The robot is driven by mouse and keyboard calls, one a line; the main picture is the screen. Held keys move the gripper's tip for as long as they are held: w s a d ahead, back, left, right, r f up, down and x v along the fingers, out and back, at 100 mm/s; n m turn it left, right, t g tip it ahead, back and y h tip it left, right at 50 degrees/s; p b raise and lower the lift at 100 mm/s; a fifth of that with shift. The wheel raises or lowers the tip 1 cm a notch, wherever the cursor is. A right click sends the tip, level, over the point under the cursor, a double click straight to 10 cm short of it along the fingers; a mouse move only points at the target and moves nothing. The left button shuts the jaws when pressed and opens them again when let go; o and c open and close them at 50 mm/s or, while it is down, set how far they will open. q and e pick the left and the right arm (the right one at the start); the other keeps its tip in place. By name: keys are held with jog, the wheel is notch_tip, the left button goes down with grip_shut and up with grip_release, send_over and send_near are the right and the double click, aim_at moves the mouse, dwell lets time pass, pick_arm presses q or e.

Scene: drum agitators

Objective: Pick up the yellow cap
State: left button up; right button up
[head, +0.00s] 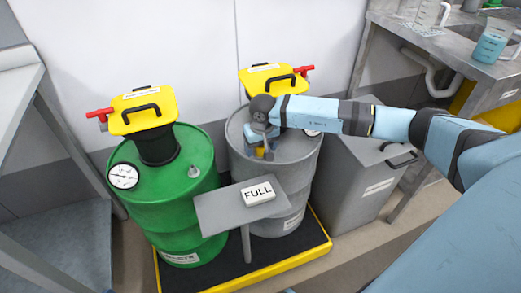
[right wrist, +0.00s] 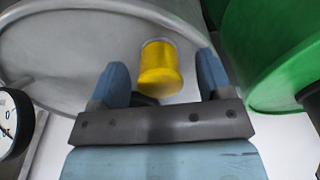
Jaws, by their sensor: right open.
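The yellow cap (right wrist: 160,68) sits on top of the grey drum (right wrist: 60,45). In the right wrist view it lies between the two blue fingers of my right gripper (right wrist: 165,78), with gaps on both sides. In the head view my right gripper (head: 261,153) points down over the grey drum (head: 285,190). There a small part of the yellow cap (head: 260,152) shows between the fingers, and the rest is hidden. The right gripper is open and holds nothing. My left gripper is out of view.
A green drum (head: 193,208) with a gauge (head: 124,176) stands to the left. Yellow agitator heads (head: 144,108) rise from both drums. A small stand with a FULL sign (head: 258,192) is in front. A grey cabinet (head: 358,180) stands right of the grey drum.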

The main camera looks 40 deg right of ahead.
aim_at(262, 147)
jog(key=shift+f, duration=0.1)
jog(key=c, duration=1)
jog(key=shift+r, duration=0.25)
notch_tip(262, 147, up, 3)
jog(key=shift+p, duration=0.6)
jog(key=shift+s+a+r, duration=0.1)
jog(key=shift+s, duration=0.5)
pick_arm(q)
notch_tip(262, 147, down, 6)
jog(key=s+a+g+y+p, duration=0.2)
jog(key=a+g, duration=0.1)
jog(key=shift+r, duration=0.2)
pick_arm(e)
jog(key=s+a, duration=0.4)
jog(key=s, duration=1.2)
jog(key=shift+s, duration=0.2)
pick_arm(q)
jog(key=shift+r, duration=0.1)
pick_arm(e)
jog(key=shift+r, duration=0.1)
